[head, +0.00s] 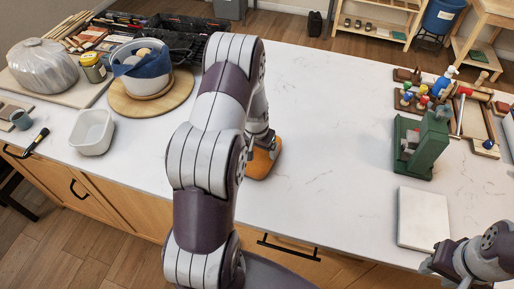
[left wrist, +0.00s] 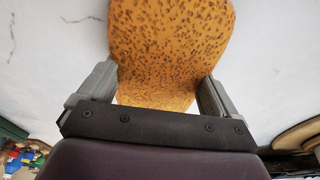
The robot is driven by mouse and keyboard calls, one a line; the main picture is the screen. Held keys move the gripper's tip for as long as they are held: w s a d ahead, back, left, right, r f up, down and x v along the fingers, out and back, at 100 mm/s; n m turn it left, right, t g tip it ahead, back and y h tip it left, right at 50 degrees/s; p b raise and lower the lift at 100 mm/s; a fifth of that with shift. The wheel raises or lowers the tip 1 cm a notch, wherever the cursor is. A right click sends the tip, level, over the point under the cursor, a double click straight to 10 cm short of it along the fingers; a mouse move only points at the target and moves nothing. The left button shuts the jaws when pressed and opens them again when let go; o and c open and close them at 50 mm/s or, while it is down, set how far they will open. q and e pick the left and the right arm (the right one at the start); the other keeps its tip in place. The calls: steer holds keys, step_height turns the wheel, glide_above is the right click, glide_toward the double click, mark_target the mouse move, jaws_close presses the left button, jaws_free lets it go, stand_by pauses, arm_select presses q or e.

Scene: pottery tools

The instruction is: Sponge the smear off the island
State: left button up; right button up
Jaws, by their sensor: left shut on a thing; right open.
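An orange speckled sponge (left wrist: 168,50) sits between the two fingers of my left gripper (left wrist: 155,88), which is shut on it. In the head view the sponge (head: 262,160) is at the white island top (head: 330,120), partly hidden by my left arm. The left gripper (head: 262,140) is mostly hidden behind that arm. I see no smear; the area behind my left arm is hidden. My right gripper (head: 440,268) is at the lower right, near the island's front edge, open, with nothing visible in it.
A white slab (head: 423,218) and a green press (head: 422,145) stand at the right, with bottles and tools behind. At the left are a white tub (head: 92,132), a pot with a blue cloth (head: 143,68) on a round board and a wrapped pot (head: 42,66). The middle top is clear.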

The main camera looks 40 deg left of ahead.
arm_select(q)
steer(key=shift+w+d, duration=0.2)
steer(key=shift+d, duration=0.15)
steer(key=shift+w+d+r+p, duration=0.2)
steer(key=shift+r+p, duration=0.1)
steer(key=shift+r, duration=0.15)
steer(key=shift+w+d+r+p, duration=0.1)
steer(key=shift+d+r+p, duration=0.1)
steer(key=shift+r+p, duration=0.15)
steer(key=shift+s+a+r+p, duration=0.1)
steer(key=shift+r+p, duration=0.15)
steer(key=shift+r, duration=0.25)
steer(key=shift+s+a+r+p, duration=0.1)
steer(key=shift+r+p, duration=0.1)
steer(key=shift+r, duration=0.25)
steer(key=shift+s+a+r+p, duration=0.1)
steer(key=shift+r+p, duration=0.4)
steer(key=shift+r, duration=0.2)
step_height(320, 180, up, 2)
steer(key=shift+p, duration=0.75)
steer(key=shift+r+p, duration=0.5)
steer(key=shift+r, duration=0.2)
arm_select(e)
steer(key=r, duration=0.5)
steer(key=shift+s+d+r, duration=0.15)
steer(key=shift+s+r, duration=0.05)
steer(key=shift+r, duration=0.1)
